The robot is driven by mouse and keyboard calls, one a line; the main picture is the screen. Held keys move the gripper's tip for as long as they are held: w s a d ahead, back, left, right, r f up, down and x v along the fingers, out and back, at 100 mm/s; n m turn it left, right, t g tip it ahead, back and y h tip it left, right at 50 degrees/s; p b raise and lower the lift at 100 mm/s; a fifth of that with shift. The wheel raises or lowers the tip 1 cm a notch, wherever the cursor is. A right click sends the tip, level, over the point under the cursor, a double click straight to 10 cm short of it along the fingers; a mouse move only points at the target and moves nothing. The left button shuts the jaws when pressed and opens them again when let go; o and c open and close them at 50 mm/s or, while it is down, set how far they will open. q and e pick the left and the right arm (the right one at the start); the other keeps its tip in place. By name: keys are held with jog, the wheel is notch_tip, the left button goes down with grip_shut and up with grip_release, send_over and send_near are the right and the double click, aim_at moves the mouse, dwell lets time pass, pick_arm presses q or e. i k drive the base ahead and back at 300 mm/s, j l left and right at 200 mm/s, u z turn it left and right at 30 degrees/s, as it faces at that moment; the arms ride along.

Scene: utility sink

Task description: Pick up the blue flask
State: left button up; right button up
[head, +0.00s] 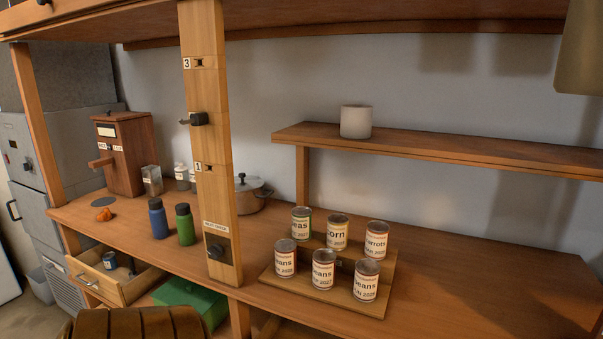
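The blue flask (158,219) stands upright on the wooden counter, left of the wooden post. It has a dark cap. A green flask (185,225) of similar shape stands close to its right. Neither of my grippers shows in the head view.
A wooden post (211,150) rises right of the flasks. Several cans stand on a wooden board (328,294) at right. An open drawer (118,279) juts out below the flasks. An orange object (104,215) lies at left, near a wooden dispenser (122,150). The far-right counter is clear.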

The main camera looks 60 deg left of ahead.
aim_at(157, 212)
jog(key=j+u, duration=0.1)
jog(key=u, duration=2.75)
